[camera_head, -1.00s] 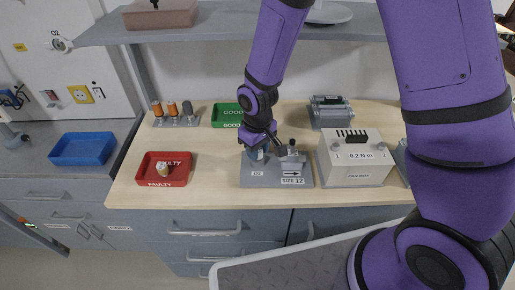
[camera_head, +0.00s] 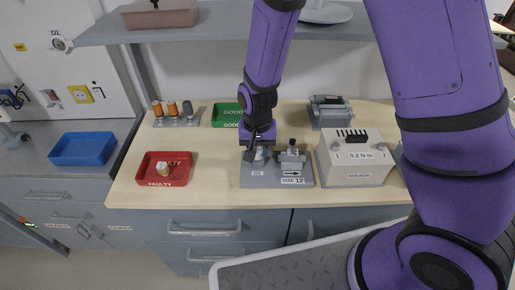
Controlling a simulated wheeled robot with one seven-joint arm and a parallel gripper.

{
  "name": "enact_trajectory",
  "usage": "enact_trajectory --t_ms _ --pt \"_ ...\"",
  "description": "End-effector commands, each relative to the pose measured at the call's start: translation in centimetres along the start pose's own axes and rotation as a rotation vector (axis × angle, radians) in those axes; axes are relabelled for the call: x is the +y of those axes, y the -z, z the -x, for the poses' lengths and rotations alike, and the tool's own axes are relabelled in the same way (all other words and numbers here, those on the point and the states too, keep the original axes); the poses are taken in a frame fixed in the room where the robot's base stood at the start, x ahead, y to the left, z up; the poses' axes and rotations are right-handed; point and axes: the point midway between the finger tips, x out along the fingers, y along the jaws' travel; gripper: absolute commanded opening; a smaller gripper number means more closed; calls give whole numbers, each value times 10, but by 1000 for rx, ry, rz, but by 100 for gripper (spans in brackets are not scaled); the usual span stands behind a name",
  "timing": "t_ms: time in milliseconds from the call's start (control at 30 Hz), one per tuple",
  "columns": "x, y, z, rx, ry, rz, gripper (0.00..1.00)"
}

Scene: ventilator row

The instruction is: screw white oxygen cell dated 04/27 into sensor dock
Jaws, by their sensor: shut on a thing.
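The sensor dock (camera_head: 258,182) is a grey block on the bench, with an O2 label on its left part and a "SIZE 12" label on its right part. My gripper (camera_head: 258,155) points down over the left part of the dock. It is shut on a small whitish cell (camera_head: 259,154), which sits at the dock's socket. The gripper hides most of the cell, so its date and how deep it is seated cannot be read. Another small pale cell (camera_head: 162,169) lies in the red FAULTY tray (camera_head: 152,181).
A rack (camera_head: 176,122) with orange-topped cells and a dark one stands at the back left. Beside it is the green GOOD tray (camera_head: 228,124). A "0.2 N m" box (camera_head: 357,170) stands right of the dock. A grey device (camera_head: 331,112) is behind. A shelf (camera_head: 230,30) hangs above.

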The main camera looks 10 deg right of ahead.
Motion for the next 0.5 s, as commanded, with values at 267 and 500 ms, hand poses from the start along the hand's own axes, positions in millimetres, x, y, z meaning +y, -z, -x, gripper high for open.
enact_trajectory --t_ms 267,500 --pt "0 0 0 0 0 -254 8" --pt "0 0 0 0 0 -252 8"
